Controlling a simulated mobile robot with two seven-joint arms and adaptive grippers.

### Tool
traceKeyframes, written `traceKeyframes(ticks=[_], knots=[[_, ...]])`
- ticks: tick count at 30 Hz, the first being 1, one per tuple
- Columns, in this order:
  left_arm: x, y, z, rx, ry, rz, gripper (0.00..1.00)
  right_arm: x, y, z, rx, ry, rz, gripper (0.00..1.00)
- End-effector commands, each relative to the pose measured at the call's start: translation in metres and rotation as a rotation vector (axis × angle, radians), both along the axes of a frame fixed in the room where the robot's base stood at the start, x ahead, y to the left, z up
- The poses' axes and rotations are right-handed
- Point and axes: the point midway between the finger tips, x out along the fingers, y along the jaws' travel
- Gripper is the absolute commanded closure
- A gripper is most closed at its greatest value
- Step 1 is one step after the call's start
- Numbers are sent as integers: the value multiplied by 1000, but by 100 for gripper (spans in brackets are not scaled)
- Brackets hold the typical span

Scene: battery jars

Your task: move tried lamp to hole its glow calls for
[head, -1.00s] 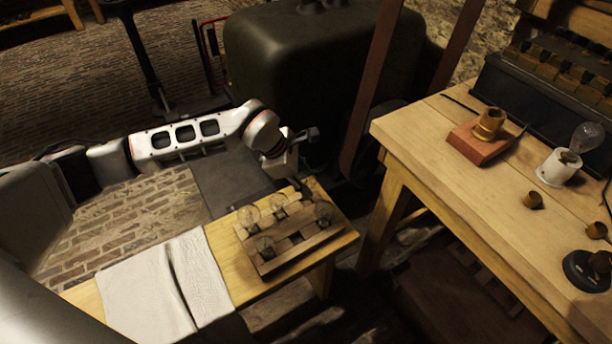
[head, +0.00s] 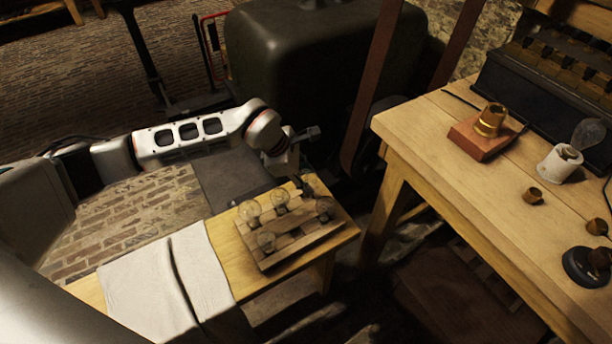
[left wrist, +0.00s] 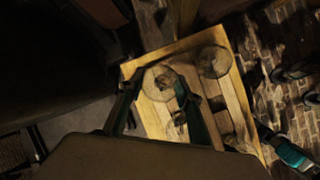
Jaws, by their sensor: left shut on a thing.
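A wooden rack (head: 302,247) on the low bench holds several clear glass lamps, all looking unlit. One lamp (head: 249,211) stands at its left, one (head: 266,241) at the front and one (head: 324,207) at the right. My left gripper (head: 303,186) reaches down at the rack's far edge. In the left wrist view, my left gripper (left wrist: 158,90) has its fingers around a lamp (left wrist: 160,80) over the rack and is shut on it. Another lamp (left wrist: 213,61) stands beside it. The lamp's base and the rack holes are mostly hidden. My right gripper is out of view.
A white cloth (head: 150,290) lies on the bench, left of the rack. The higher table (head: 440,140) at right bears a red-brown block (head: 480,139) with a brass socket, a white socket (head: 559,164) with a clear bulb, and a black round base (head: 588,267). A gap separates the bench and table.

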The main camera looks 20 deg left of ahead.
Motion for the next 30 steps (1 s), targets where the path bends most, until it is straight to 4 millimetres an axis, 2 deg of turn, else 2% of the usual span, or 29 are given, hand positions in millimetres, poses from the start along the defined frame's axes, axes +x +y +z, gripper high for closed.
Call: traceKeyframes(ticks=[30], knots=[[0, 0, -11, 0, 0, 0, 91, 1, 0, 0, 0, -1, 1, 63]])
